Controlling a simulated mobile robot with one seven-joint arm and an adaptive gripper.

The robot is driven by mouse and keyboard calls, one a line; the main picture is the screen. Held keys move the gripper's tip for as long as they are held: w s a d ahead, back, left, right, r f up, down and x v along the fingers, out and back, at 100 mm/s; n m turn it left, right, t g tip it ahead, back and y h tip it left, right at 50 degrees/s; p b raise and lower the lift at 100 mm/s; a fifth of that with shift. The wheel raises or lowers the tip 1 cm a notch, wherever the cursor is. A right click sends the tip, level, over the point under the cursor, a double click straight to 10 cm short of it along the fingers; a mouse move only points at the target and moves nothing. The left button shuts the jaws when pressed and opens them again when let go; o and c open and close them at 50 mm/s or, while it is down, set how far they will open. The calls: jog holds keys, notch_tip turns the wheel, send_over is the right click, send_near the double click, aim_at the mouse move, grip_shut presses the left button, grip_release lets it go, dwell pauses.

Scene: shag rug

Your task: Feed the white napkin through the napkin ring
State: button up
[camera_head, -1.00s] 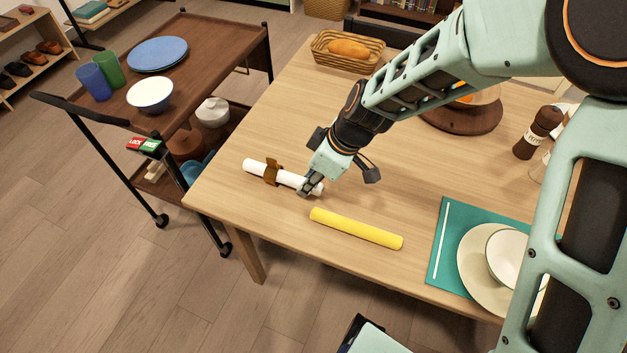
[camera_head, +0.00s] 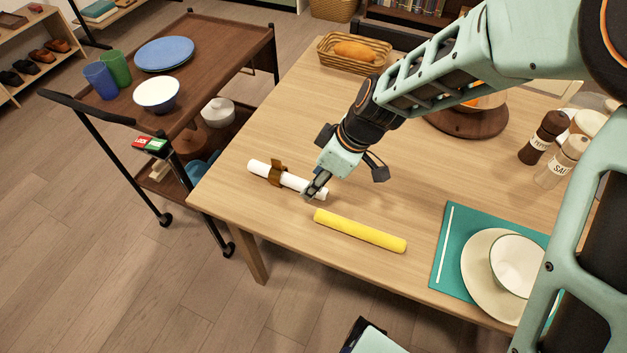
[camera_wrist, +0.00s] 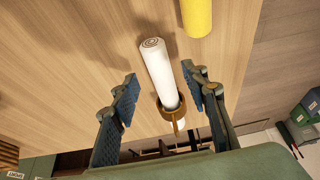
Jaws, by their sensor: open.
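The rolled white napkin (camera_head: 300,184) lies on the wooden table near its left edge. The brown napkin ring (camera_head: 277,172) is around it, with white napkin showing on both sides of the ring. In the wrist view the napkin (camera_wrist: 157,65) runs between the open fingers, and the ring (camera_wrist: 172,113) sits farther down its length. My gripper (camera_head: 313,194) is at the napkin's right end in the head view. In the wrist view my gripper (camera_wrist: 160,88) is open, with a gap between each finger and the napkin.
A rolled yellow napkin (camera_head: 360,231) lies just in front. A teal placemat (camera_head: 452,278) with a plate and bowl is at the right. A bread basket (camera_head: 352,64) stands at the back. A dark trolley (camera_head: 215,70) stands left of the table.

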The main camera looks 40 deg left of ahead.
jog(key=s+v, duration=0.1)
jog(key=v, duration=0.9)
jog(key=shift+w+r, duration=0.2)
jog(key=shift+w, duration=0.25)
jog(key=shift+d, duration=0.1)
